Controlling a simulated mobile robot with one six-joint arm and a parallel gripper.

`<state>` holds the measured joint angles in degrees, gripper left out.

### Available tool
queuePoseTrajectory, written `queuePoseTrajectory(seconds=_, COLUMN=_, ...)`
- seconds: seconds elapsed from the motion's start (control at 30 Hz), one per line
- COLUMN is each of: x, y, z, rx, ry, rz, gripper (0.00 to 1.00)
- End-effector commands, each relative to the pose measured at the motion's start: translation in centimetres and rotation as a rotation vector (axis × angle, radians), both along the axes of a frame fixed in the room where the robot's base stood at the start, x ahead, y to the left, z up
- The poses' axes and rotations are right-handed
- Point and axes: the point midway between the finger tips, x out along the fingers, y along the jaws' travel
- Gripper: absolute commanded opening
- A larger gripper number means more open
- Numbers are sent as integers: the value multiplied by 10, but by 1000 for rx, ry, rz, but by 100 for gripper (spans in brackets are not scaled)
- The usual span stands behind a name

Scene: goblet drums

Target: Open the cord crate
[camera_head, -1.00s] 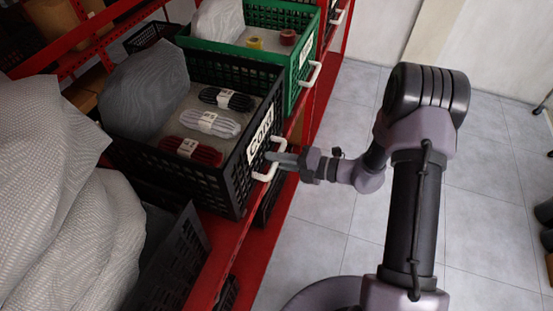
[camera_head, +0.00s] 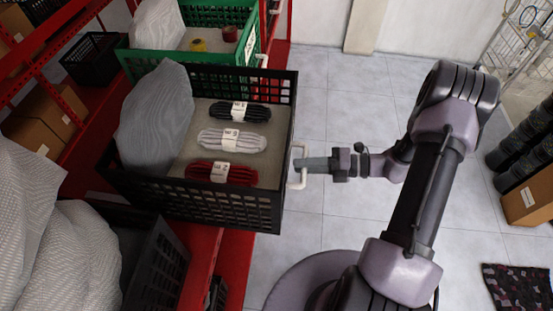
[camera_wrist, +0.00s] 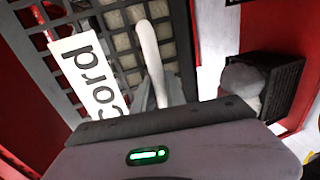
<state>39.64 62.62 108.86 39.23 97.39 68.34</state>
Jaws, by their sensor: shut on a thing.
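The cord crate (camera_head: 232,207) is a black lattice crate holding black, grey and red cord bundles and a grey cloth-like lump. It sticks out past the red shelf edge, over the floor side. Its white handle (camera_head: 297,167) is on the front face. My gripper (camera_head: 302,164) is shut on the handle. In the wrist view the handle (camera_wrist: 149,55) runs up from between the fingers, and the white "cord" label (camera_wrist: 88,75) is beside it. The fingertips are partly hidden there by my gripper's body.
A green crate (camera_head: 245,45) with yellow and red rolls stands behind the cord crate. Another dark crate (camera_head: 160,262) and pale fabric-covered lumps (camera_head: 75,250) are at the lower left. The tiled floor (camera_head: 340,110) beside the shelf is largely clear. A cardboard box (camera_head: 528,200) stands at far right.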

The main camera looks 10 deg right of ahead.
Motion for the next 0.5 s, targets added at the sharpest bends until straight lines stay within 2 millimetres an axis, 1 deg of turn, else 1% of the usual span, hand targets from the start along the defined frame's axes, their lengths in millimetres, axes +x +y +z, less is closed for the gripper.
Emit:
queuePoseTrajectory(seconds=0.03, x=-4, y=-12, z=0, rx=0, ry=0, rz=-4, gripper=0)
queuePoseTrajectory(seconds=0.2, x=-17, y=-49, z=-1, rx=-2, ry=-1, rz=-4, gripper=0)
queuePoseTrajectory(seconds=0.4, x=-28, y=-80, z=-1, rx=0, ry=0, rz=-2, gripper=0)
queuePoseTrajectory(seconds=0.5, x=-32, y=-90, z=-1, rx=0, ry=1, rz=-1, gripper=0)
